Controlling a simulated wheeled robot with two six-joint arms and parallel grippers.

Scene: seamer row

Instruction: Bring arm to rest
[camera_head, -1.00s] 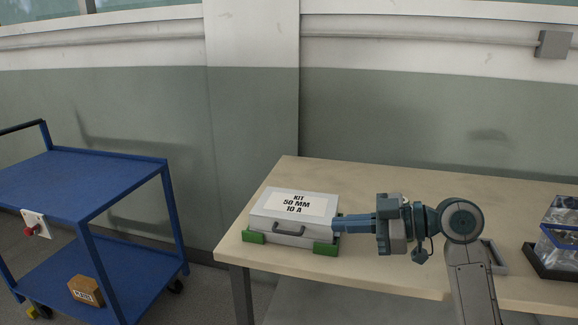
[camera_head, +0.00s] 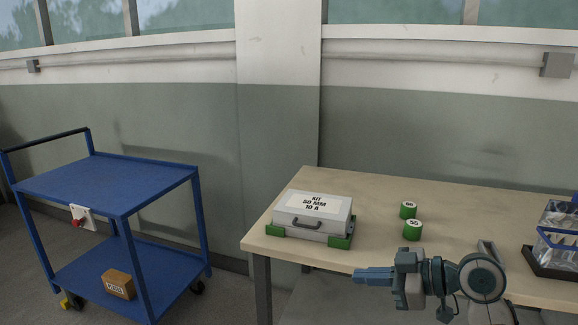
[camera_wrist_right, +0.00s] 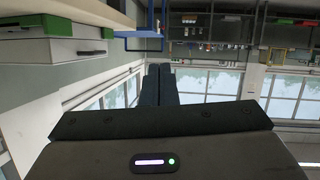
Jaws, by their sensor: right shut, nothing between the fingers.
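My right gripper (camera_head: 372,276) is in front of the table's front edge in the head view, pointing left, with its fingers together and nothing between them. In the right wrist view its two dark fingers (camera_wrist_right: 160,85) lie side by side, touching. The right arm comes in from the lower right. The white kit case (camera_head: 312,214), labelled KIT 50 MM 10 A, sits closed in green corner holders on the table, above and left of the gripper and apart from it. My left gripper is not in view.
The wooden table (camera_head: 460,205) carries two green cylinders, one marked 55 (camera_head: 412,230) and a smaller-looking one behind (camera_head: 408,210). A clear blue-edged box (camera_head: 556,240) stands at the right. A blue cart (camera_head: 105,185) stands left, with a small brown box (camera_head: 118,284) on its lower shelf.

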